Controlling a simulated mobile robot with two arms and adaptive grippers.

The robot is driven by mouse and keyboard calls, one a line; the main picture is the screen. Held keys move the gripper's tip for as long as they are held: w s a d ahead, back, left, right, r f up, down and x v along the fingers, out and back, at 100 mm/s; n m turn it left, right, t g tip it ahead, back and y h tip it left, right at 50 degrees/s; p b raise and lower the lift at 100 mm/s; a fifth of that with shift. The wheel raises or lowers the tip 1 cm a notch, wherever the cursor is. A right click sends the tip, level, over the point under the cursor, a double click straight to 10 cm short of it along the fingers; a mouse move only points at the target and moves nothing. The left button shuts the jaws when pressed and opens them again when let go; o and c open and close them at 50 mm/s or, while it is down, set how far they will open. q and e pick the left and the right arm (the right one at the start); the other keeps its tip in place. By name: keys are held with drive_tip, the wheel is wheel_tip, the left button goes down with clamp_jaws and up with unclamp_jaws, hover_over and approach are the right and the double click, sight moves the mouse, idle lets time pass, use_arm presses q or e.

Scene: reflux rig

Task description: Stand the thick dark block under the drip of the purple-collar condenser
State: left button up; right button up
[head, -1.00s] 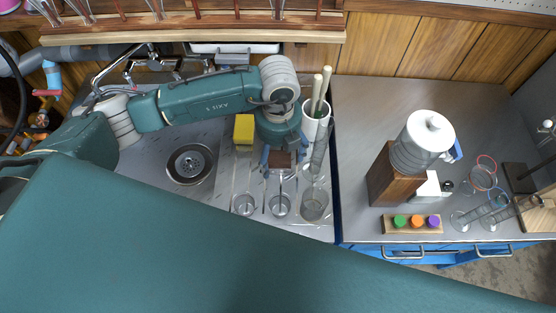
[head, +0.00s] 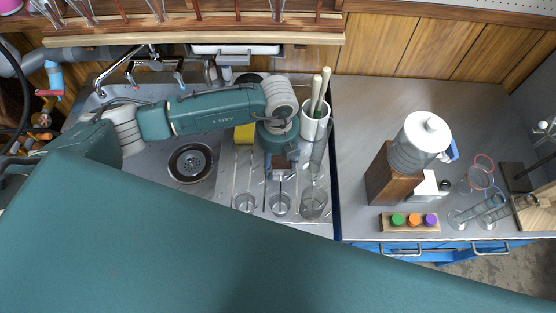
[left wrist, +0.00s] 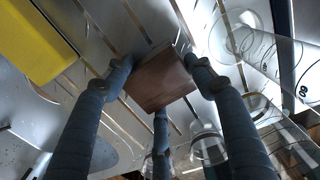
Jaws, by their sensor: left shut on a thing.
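The thick dark block (left wrist: 163,78) is reddish brown and lies between the fingers of my left gripper in the left wrist view. In the head view the block (head: 280,162) is small and partly hidden by the gripper above the ribbed drainboard. My left gripper (head: 282,167) is shut on it, pointing down. I cannot tell whether the block still touches the drainboard. My right gripper is not in view. I cannot make out a condenser with a purple collar.
A yellow block (head: 244,134) is left of the gripper. A white holder with pestles (head: 314,125) stands right, and several glass beakers (head: 280,205) stand in front. On the right bench are a wooden block with a white-lidded vessel (head: 424,138) and a strip with green, orange and purple knobs (head: 411,228).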

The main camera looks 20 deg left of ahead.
sight(278, 160)
use_arm(q)
wheel_tip(278, 160, up, 20)
drive_tip(key=b, duration=0.3)
drive_tip(key=s+a+r+n, duration=0.1)
drive_tip(key=s+a+n, duration=0.2)
drive_tip(key=n, duration=1.3)
drive_tip(key=s+a+n, duration=0.3)
drive_tip(key=s+n, duration=0.1)
drive_tip(key=n, duration=1.2)
drive_tip(key=shift+s+r+n, duration=0.25)
drive_tip(key=shift+r+n, duration=0.15)
drive_tip(key=shift+s+d+f, duration=0.1)
